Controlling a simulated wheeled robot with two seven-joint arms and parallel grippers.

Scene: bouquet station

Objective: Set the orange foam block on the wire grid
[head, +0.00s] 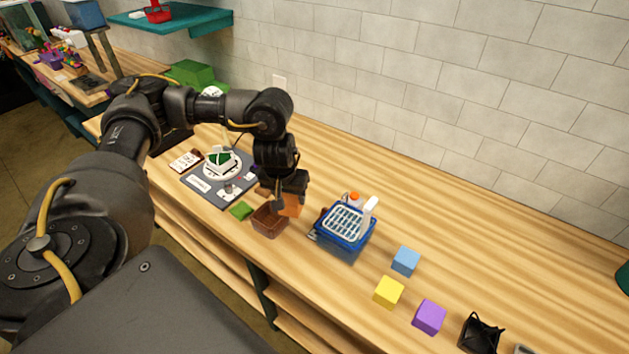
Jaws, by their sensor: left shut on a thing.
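The orange foam block (291,206) is in my left gripper (279,204), which is shut on it. The gripper's dark fingers hide part of the block. They are above or just behind a small brown container (266,221); I cannot tell how high the block is. The white wire grid (346,220) lies across the top of a blue basket (342,243), to the right of the block and apart from it. My right gripper is not in view.
A white bottle with an orange cap (354,199) and a white upright piece (370,207) stand by the basket. Blue (405,261), yellow (388,292) and purple (429,317) blocks lie to its right. A grey board (205,188) is at left. The counter behind the basket is clear.

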